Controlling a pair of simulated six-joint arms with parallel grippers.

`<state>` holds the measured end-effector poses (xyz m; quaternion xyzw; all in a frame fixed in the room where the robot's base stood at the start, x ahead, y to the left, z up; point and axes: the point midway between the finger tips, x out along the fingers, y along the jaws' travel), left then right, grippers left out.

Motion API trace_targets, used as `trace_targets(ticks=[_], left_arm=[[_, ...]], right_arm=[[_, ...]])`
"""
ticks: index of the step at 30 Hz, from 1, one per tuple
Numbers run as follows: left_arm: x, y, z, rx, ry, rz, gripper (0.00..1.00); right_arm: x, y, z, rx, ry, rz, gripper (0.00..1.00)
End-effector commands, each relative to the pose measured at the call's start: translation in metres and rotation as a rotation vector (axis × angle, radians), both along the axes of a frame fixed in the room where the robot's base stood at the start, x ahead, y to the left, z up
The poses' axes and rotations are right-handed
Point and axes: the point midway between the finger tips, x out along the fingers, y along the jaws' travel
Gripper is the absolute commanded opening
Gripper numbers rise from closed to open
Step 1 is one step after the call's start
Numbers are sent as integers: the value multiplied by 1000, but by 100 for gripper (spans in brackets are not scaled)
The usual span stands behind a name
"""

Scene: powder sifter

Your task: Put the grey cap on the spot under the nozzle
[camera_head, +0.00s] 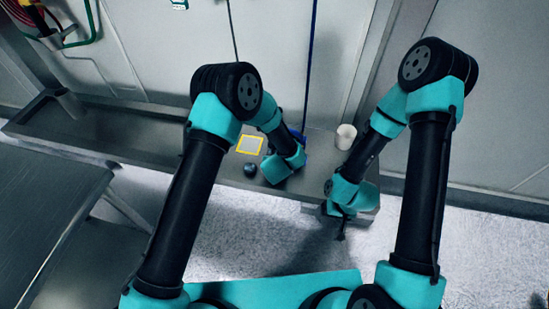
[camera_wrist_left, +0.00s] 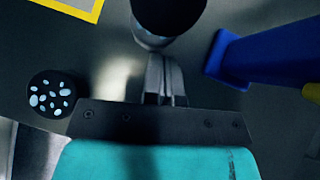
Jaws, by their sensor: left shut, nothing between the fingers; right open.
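The spot is a pale square with a yellow border (camera_head: 249,145) on the grey bench; its corner shows at the top left of the left wrist view (camera_wrist_left: 72,8). My left gripper (camera_wrist_left: 160,62) is shut with nothing between its fingers. Its tips point at a dark grey, round-ended cylinder (camera_wrist_left: 165,22); I cannot tell whether this is the cap or whether they touch. In the head view my left arm hides most of that gripper. My right gripper (camera_head: 341,234) is open and empty, hanging beyond the bench's front edge. I cannot make out the nozzle.
A dark round piece with pale spots (camera_wrist_left: 52,95) lies left of my left fingers; a small dark object (camera_head: 249,169) sits near the bench edge. A blue part (camera_wrist_left: 255,58) stands close on the right. A white cup (camera_head: 345,136) stands at the bench's right.

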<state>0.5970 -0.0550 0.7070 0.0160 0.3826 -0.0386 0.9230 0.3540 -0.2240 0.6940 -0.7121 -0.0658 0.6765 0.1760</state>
Motion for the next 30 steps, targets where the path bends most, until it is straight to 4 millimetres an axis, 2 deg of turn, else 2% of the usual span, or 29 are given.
trace_targets(ticks=[6, 18, 24, 30], left_arm=[[-35, -6, 3, 1, 0, -18, 0], [-85, 0, 57, -1, -2, -16, 0], [-98, 2, 70, 0, -1, -14, 0], [-100, 2, 71, 0, -1, -14, 0]], right_arm=[[0, 0, 0, 0, 0, 0, 77], [0, 0, 0, 0, 0, 0, 77], [0, 0, 0, 0, 0, 0, 77], [0, 0, 0, 0, 0, 0, 77]])
